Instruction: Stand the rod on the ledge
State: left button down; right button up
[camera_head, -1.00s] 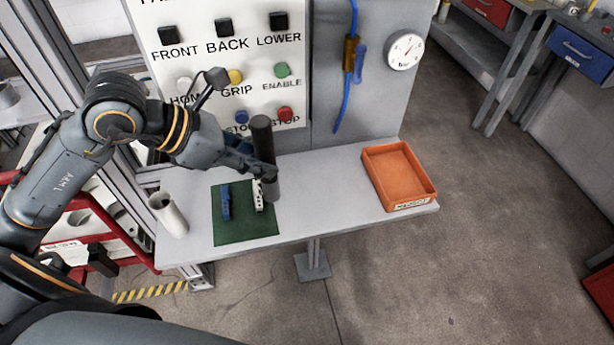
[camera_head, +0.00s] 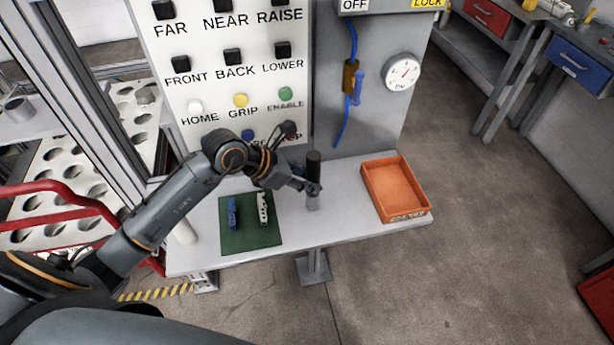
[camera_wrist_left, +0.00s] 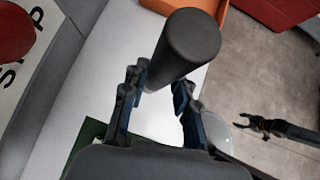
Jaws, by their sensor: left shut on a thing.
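The rod (camera_head: 313,161) is upright, with a dark upper part and a grey lower end. My left gripper (camera_head: 312,188) is shut on it near its middle. The lower end shows over the light grey ledge (camera_head: 335,220), between the green mat and the orange tray; I cannot tell whether it touches. In the left wrist view the rod's dark round top (camera_wrist_left: 192,38) stands between the two fingers, and its lower part is hidden. What seems to be my right gripper (camera_wrist_left: 255,123) shows small at the right there, its jaws unclear.
A green mat (camera_head: 248,240) with a blue piece (camera_head: 232,213) and a white piece (camera_head: 263,208) lies left of the rod. A white tube (camera_head: 185,232) is at the ledge's left end. An orange tray (camera_head: 398,215) sits at right. A button panel (camera_head: 215,85) rises behind.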

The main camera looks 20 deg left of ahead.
pick_arm(q)
jog(key=shift+f, duration=0.2)
jog(key=shift+f, duration=0.1)
jog(key=shift+f, duration=0.15)
jog(key=c, duration=1)
grip_release()
